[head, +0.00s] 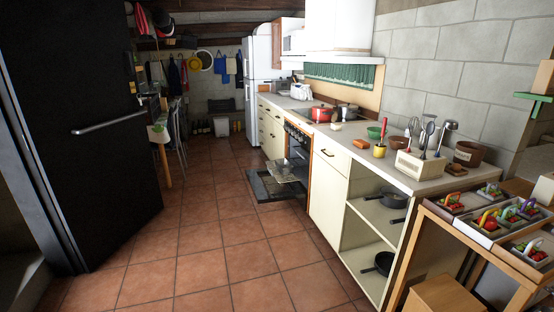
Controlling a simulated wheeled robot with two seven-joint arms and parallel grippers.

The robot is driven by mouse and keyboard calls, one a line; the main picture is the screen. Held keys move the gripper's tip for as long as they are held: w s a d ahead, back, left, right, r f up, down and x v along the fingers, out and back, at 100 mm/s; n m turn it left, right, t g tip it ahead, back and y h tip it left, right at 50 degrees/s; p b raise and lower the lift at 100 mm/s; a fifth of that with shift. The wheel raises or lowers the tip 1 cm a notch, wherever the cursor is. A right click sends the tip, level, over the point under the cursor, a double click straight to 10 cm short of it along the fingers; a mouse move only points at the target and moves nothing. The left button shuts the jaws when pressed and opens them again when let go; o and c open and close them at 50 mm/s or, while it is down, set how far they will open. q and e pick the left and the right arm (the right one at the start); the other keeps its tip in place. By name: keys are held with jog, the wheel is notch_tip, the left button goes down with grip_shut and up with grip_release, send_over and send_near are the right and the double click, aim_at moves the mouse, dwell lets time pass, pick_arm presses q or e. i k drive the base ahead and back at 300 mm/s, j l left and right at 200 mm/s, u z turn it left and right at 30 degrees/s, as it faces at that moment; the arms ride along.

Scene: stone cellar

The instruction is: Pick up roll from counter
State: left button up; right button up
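The counter (413,179) runs along the right wall from the fridge to the near end. A small orange-brown object (360,144), perhaps the roll, lies on the counter left of a yellow cup (379,151). Another small brown item (456,169) lies at the near right end, beside a brown pot (468,153); I cannot tell whether it is a roll. Neither of my grippers is in view.
The oven door (265,186) hangs open into the aisle. A utensil holder (421,167) stands on the near counter, above open shelves with pans. A wooden stand with small crates (490,222) is at right. A black door (80,120) stands at left.

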aim_at(335, 126)
jog(key=i, duration=1.75)
jog(key=i+j+z, duration=0.2)
jog(key=i, duration=0.3)
jog(key=i+j+z, duration=0.2)
jog(key=i, duration=0.35)
jog(key=i+j+z, duration=0.2)
jog(key=i, duration=0.3)
